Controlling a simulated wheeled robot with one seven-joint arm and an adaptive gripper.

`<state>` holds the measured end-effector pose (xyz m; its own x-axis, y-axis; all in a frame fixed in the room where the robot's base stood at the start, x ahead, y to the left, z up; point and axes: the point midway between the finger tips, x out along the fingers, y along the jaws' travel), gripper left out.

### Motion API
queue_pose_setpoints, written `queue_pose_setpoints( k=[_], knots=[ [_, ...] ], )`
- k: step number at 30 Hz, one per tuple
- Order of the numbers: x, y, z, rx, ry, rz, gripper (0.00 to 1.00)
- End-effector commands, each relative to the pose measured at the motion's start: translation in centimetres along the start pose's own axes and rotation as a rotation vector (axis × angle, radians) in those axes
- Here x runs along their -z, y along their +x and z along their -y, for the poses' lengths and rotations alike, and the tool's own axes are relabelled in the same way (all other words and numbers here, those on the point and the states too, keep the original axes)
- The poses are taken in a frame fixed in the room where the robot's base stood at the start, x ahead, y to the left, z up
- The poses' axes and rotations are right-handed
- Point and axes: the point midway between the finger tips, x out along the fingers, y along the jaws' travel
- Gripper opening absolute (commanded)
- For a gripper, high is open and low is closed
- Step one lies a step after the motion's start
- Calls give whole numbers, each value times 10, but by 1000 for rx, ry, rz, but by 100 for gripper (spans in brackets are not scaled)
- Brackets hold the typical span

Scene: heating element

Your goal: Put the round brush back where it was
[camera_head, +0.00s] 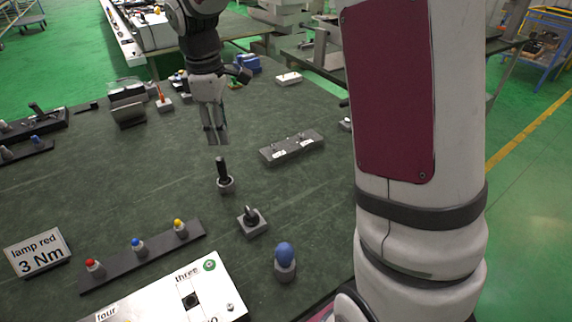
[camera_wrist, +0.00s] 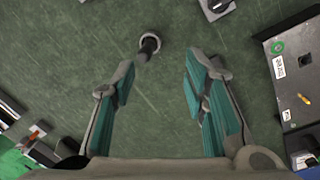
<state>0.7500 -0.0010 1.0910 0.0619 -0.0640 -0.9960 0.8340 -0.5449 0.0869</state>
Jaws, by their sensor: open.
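A slim black-handled tool (camera_head: 222,168), which looks like the round brush, stands upright in a small grey round holder (camera_head: 225,185) on the dark green table. If it has bristles, they are hidden. In the wrist view the tool (camera_wrist: 145,50) shows between and beyond my fingertips, with the holder's pale rim (camera_wrist: 152,37) around its base. My gripper (camera_head: 216,138) is above and slightly left of the tool in the head view, pointing down. In the wrist view my gripper (camera_wrist: 150,75) is open, with nothing between its teal-padded fingers.
A grey block with a black knob (camera_head: 252,220) and a blue-topped piece (camera_head: 285,256) stand nearby to the right and front. A strip with coloured lamps (camera_head: 140,255) and a white panel (camera_head: 165,300) lie in front. A grey plate (camera_head: 291,147) lies right. The table left of the tool is clear.

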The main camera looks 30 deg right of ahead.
Motion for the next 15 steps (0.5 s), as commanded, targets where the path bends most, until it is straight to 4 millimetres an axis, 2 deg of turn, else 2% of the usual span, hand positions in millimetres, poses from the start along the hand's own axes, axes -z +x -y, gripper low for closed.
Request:
queue_pose_setpoints(
  k=[1,6,10,15],
  knots=[
    [-10,-19,12,-31,50,0,41],
    [-44,-62,56,-97,250,-20,41],
    [-71,-86,91,-137,409,-60,41],
    [-106,-104,140,-164,617,-138,41]
  ],
)
